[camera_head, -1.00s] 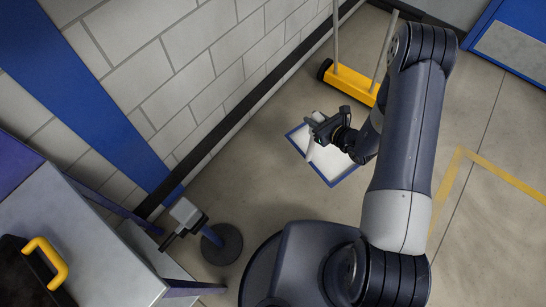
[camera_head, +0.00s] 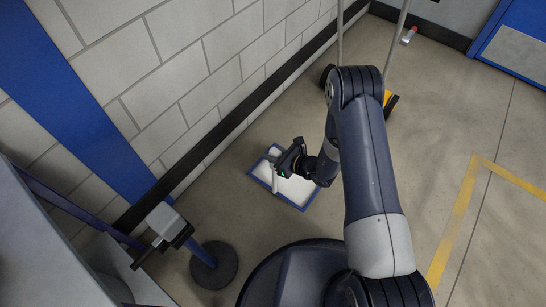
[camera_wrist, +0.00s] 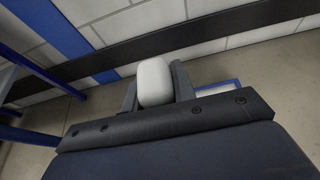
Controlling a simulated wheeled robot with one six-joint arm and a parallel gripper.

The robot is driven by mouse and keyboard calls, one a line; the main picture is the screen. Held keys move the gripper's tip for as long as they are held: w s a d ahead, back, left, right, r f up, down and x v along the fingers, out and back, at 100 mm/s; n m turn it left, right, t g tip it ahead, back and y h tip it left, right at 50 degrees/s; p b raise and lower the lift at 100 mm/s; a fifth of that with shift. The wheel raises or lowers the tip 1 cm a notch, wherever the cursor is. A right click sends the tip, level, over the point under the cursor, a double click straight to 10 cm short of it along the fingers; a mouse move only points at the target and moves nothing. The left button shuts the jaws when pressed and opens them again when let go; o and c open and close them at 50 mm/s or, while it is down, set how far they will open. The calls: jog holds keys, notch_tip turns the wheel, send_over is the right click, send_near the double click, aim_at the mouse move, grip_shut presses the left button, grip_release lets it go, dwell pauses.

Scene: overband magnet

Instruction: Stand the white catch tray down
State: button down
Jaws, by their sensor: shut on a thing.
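The white catch tray (camera_head: 298,190) shows as a pale flat shape within a blue square outline near the wall. My gripper (camera_head: 280,168) is over its left part, shut on an upright white piece that looks like the tray's handle. In the wrist view, the rounded white top of this piece (camera_wrist: 155,82) sits between the jaws. A blue-edged white corner (camera_wrist: 218,88) shows behind to the right. My gripper and forearm hide part of the tray. I cannot tell whether its underside touches the floor.
A block wall with a black skirting (camera_head: 215,140) runs along the left. A round-based post (camera_head: 214,264) stands at lower left, beside a grey bench (camera_head: 45,255). A yellow wheeled frame (camera_head: 391,103) is partly behind my arm. Floor to the right is open.

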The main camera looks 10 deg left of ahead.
jog(key=shift+f+b, duration=2.3)
jog(key=shift+f, duration=2.3)
jog(key=c, duration=1.1)
grip_release()
jog(key=p+v, duration=0.2)
jog(key=v, duration=0.8)
jog(key=shift+s+d+r+p, duration=0.1)
jog(key=shift+s+d+p, duration=0.1)
jog(key=shift+d+p, duration=0.15)
